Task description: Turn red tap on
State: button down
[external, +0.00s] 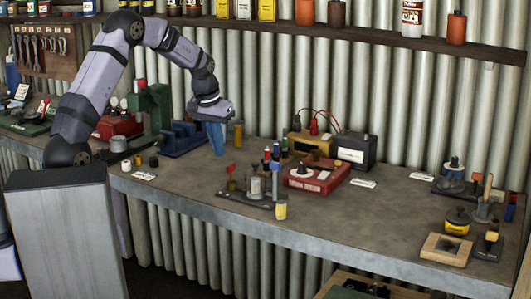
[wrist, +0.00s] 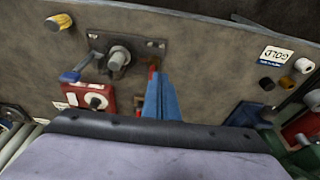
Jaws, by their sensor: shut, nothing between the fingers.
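The red tap (external: 231,168) stands at the left end of a dark plate (external: 240,199) on the bench; its red handle tops a brownish post. A blue-handled tap (wrist: 71,76) and a grey cylinder (external: 255,187) share the plate. In the wrist view the red tap (wrist: 153,68) shows partly, just beyond my blue fingertips, which hide some of it. My gripper (external: 217,150) is shut and empty, pointing down above the bench, left of and behind the red tap in the external view. It appears apart from the tap, though the wrist view overlaps them.
A red box with a knob (external: 316,177) stands right of the plate. A blue rack (external: 183,138) and a green press (external: 152,107) stand left of my gripper. A yellow cylinder (external: 281,210) is near the front edge. The bench's right middle is clear.

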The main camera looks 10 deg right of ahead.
aim_at(231, 172)
notch_tip(231, 172, down, 5)
jog(key=shift+r+b, duration=0.15)
jog(key=shift+b, duration=1.1)
jog(key=shift+d+r, duration=0.1)
jog(key=shift+d, duration=0.15)
jog(key=shift+s+d+p, duration=0.5)
jog(key=shift+s+p, duration=0.05)
jog(key=shift+s, duration=0.05)
jog(key=shift+s+d, duration=0.3)
jog(key=shift+d, duration=0.1)
dwell(0.5)
jog(key=shift+s, duration=0.15)
jog(key=shift+s+a, duration=0.15)
jog(key=shift+s, duration=0.05)
dwell(0.3)
